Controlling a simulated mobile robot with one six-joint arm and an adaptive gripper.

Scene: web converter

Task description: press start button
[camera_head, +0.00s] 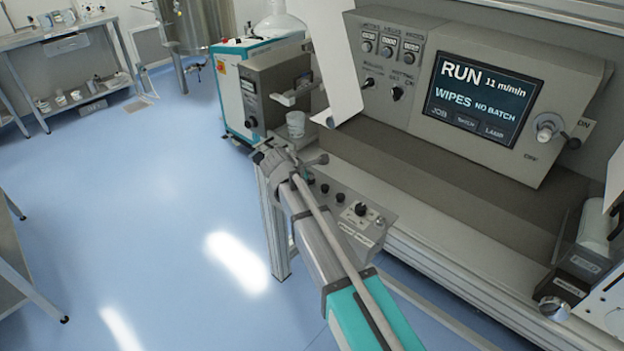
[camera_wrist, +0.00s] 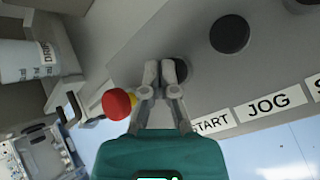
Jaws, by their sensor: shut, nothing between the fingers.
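The start button (camera_wrist: 181,71) is a dark round button on the grey control panel, in line with the START label (camera_wrist: 212,124) in the wrist view. My gripper (camera_wrist: 165,72) is shut and empty, with its fingertips over this button, covering most of it. I cannot tell whether the tips touch it or whether it is pressed in. In the head view the small control panel (camera_head: 374,232) sits low on the machine front, with my arm across its left end. The machine's screen (camera_head: 480,95) reads RUN, 11 m/min, WIPES, NO BATCH.
A red knob (camera_wrist: 118,103) stands just left of my fingers in the wrist view. A black button (camera_wrist: 230,34) by the JOG label (camera_wrist: 269,104) lies to the right. A white cup (camera_head: 295,124) stands behind my wrist.

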